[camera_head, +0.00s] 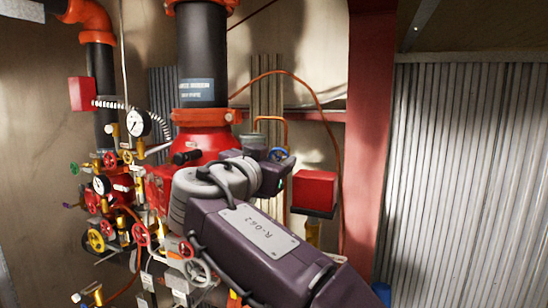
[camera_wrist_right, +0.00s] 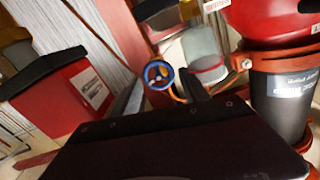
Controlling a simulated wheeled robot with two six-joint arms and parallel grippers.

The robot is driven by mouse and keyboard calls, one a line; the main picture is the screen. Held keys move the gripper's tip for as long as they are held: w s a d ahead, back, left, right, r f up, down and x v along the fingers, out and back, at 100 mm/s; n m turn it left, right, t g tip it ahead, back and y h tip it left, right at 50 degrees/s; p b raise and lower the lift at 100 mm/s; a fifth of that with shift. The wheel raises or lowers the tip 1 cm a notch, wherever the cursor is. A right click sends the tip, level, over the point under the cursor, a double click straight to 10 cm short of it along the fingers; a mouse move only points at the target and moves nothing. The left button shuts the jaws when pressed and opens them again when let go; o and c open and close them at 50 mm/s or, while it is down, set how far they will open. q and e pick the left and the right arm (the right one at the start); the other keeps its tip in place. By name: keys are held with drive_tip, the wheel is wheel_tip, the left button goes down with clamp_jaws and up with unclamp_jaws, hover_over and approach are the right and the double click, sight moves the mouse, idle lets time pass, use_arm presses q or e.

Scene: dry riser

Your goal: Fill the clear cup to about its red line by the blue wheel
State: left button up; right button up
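The blue wheel (camera_head: 277,153) is a small round handwheel on the pipework, just at the fingers of my right gripper (camera_head: 283,164). In the right wrist view the blue wheel (camera_wrist_right: 157,75) shows in the gap between the two fingers, which stand apart; I cannot tell whether they touch it. The clear cup (camera_wrist_right: 203,50) stands beside the wheel, with a red line (camera_wrist_right: 209,70) around it. In the head view the cup (camera_head: 252,143) is partly hidden behind my right gripper. Its water level cannot be made out. My left gripper is not in view.
A large red and black riser pipe (camera_head: 203,70) stands beside the cup. Gauges and coloured handwheels (camera_head: 96,240) crowd the left. A red box (camera_head: 315,190) is just right of the gripper. A red column (camera_head: 369,130) and corrugated wall (camera_head: 470,180) stand further right.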

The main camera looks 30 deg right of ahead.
drive_tip(key=shift+d, duration=0.15)
drive_tip(key=c, duration=0.9)
drive_tip(key=shift+f+n+b, duration=0.2)
drive_tip(key=shift+n+b, duration=0.2)
drive_tip(key=shift+b, duration=0.05)
drive_tip(key=shift+w+n+b, duration=0.1)
drive_tip(key=shift+n+b, duration=0.3)
drive_tip(key=shift+n, duration=0.3)
drive_tip(key=shift+r+n, duration=0.1)
drive_tip(key=shift+n, duration=1.1)
